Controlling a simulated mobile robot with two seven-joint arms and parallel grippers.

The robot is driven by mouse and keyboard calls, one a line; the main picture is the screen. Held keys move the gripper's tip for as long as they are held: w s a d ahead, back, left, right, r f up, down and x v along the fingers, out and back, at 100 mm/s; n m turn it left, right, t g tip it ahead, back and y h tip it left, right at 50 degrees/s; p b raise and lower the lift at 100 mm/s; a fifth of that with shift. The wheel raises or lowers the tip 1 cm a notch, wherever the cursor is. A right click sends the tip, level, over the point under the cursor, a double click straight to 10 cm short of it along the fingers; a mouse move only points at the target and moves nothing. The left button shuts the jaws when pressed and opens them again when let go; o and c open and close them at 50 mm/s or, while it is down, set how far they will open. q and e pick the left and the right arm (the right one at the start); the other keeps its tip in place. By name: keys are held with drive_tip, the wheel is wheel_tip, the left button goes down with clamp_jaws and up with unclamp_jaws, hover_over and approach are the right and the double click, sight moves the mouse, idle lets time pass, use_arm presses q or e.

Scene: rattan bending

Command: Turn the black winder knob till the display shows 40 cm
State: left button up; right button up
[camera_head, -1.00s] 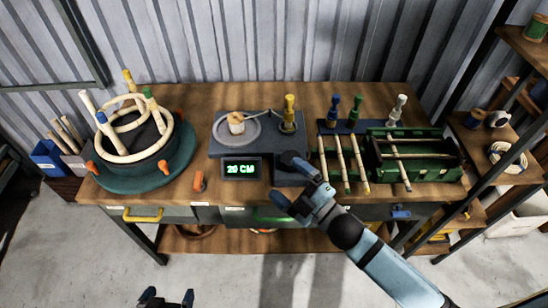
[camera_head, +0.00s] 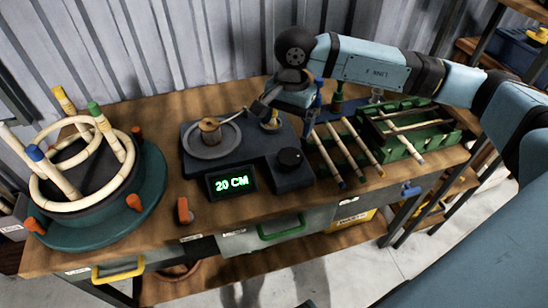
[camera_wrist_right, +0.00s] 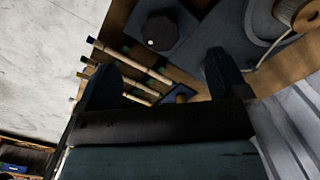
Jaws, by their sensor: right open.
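The black winder knob (camera_head: 290,157) sits on the right part of the dark winder base (camera_head: 262,166). It also shows in the right wrist view (camera_wrist_right: 160,33), beyond the fingertips with nothing touching it. The display (camera_head: 231,183) on the base's front reads 20 CM in green. My right gripper (camera_head: 286,114) is open and empty, pointing down over the back of the winder, behind the knob. Its two spread fingers show in the right wrist view (camera_wrist_right: 160,75). It partly hides the yellow-topped post (camera_head: 271,122). My left gripper is not in view.
A spool (camera_head: 210,130) with a strand stands on the winder's round plate. Rattan sticks (camera_head: 343,145) and a green rack (camera_head: 430,140) lie to the right. A teal turntable with a rattan ring frame (camera_head: 100,210) stands left. An orange clip (camera_head: 183,210) lies near the front edge.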

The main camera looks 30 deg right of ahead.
sight(290, 157)
drive_tip(key=shift+h, duration=0.5)
drive_tip(key=f, duration=0.4)
drive_tip(key=d+f, duration=0.1)
drive_tip(key=f, duration=0.3)
drive_tip(key=d+f, duration=0.1)
drive_tip(key=f, duration=0.4)
drive_tip(key=shift+w, duration=0.4)
drive_tip(key=c, duration=0.9)
